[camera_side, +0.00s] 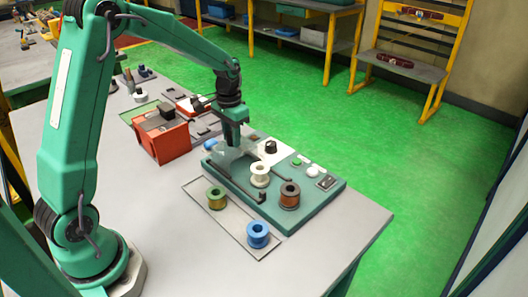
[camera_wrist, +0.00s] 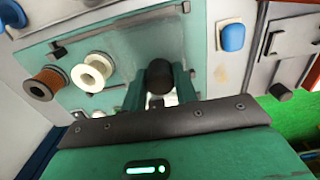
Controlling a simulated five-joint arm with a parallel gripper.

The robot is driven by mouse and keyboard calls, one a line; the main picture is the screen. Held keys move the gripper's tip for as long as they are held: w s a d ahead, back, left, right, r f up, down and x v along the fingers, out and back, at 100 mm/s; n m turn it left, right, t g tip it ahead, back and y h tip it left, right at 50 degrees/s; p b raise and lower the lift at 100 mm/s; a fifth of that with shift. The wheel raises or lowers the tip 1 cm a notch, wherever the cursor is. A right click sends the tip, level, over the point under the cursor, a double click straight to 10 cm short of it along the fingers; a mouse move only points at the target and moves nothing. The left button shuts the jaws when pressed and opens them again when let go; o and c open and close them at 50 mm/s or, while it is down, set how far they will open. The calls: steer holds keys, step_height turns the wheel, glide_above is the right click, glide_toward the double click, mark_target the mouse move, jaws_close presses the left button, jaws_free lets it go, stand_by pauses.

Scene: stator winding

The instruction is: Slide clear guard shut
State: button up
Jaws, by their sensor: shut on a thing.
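The clear guard (camera_side: 226,155) shows as a pale see-through piece at the left back end of the teal winding base (camera_side: 318,207). My gripper (camera_side: 236,142) reaches down at the guard from above. In the wrist view my gripper (camera_wrist: 160,90) has its green fingers closed around a dark rounded knob (camera_wrist: 160,75), which I take to be the guard's handle. The guard's clear panel is hard to make out there. A white spool (camera_side: 260,176) and a copper-wound spool (camera_side: 290,197) stand on the base, to the right of the guard; dark rails run beside them.
A red bin (camera_side: 162,142) stands to the left. A black knob (camera_side: 271,147) rises behind the white spool. The table's front is clear.

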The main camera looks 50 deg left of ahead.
steer(key=shift+d, duration=5.25)
steer(key=o, duration=0.7)
steer(key=shift+r, duration=0.1)
steer(key=shift+r, duration=2.9)
